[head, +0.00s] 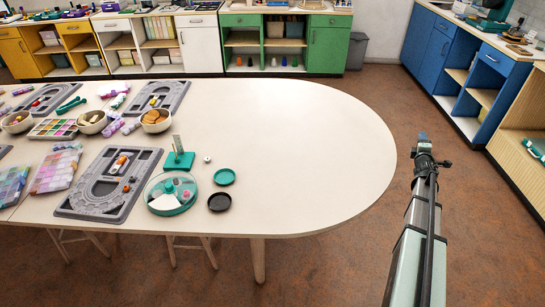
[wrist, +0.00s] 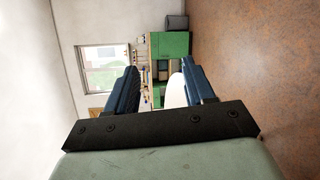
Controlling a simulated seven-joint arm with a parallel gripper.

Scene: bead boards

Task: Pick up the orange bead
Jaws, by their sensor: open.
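A grey bead board (head: 85,206) lies near the front left of the table in the head view. A small orange piece (head: 122,159) shows at its upper middle, with pale pieces around it; it is too small to tell whether it is the orange bead. My gripper (head: 421,138) is to the right of the table, past its rounded end and well away from the boards. In the wrist view my gripper (wrist: 160,75) is open, with nothing between its two dark blue fingers. No bead can be made out in the wrist view.
A round compartmented tray (head: 166,209), a green upright stand (head: 179,160), a green dish (head: 224,177) and a black dish (head: 219,202) stand right of the near board. Bowls and more boards fill the left. The table's right half (head: 310,150) is clear. Blue cabinets (head: 427,50) stand at right.

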